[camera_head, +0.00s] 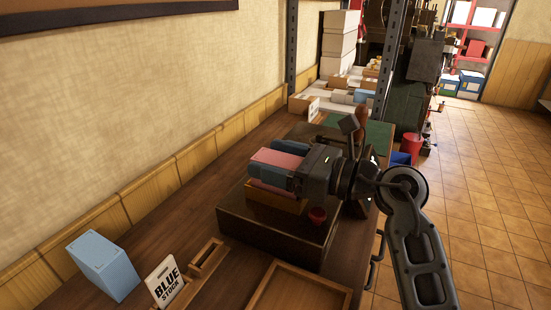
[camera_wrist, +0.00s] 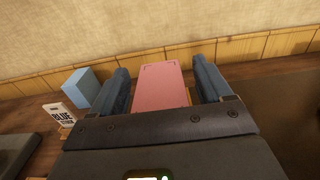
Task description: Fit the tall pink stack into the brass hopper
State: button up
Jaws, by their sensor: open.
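The pink stack (camera_head: 278,159) stands at the brass hopper (camera_head: 275,201), with pink showing above its brass wall; how deep it sits is hidden. My gripper (camera_head: 266,157) is open, its two blue fingers on either side of the stack's upper part. In the wrist view the pink stack (camera_wrist: 161,88) lies between the fingers (camera_wrist: 160,68), with a narrow gap visible on each side. A sliver of brass shows beside it at the right finger. Most of the hopper is hidden by the stack and gripper.
A blue block (camera_head: 103,265) and a BLUE STOCK sign (camera_head: 166,283) stand at lower left. An empty-looking wooden tray (camera_head: 300,292) lies in front. The wall runs behind the bench.

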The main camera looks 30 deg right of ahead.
jog(key=shift+r, duration=0.1)
jog(key=shift+s+d, duration=0.15)
jog(key=b+v, duration=0.1)
jog(key=v, duration=1)
jog(key=shift+s+d, duration=0.1)
jog(key=shift+s, duration=0.2)
jog(key=s+a+m+t, duration=0.3)
jog(key=s+a+m, duration=0.1)
jog(key=s+m, duration=0.4)
jog(key=s+a+m+t, duration=0.3)
jog(key=s+a+m, duration=0.25)
jog(key=m, duration=0.45)
jog(key=s+d+f+m+g+h, duration=0.1)
jog(key=s+f+m+g+h, duration=0.2)
jog(key=s+f+m+h, duration=0.2)
jog(key=s+d+f+m+g+h, duration=0.1)
jog(key=s+f+m+h, duration=0.4)
jog(key=m, duration=1.5)
jog(key=s+f+g, duration=0.1)
jog(key=s+f, duration=0.2)
jog(key=s, duration=0.4)
jog(key=shift+d+f+g+h, duration=0.25)
jog(key=shift+f+g+h, duration=0.05)
jog(key=shift+f+g, duration=0.1)
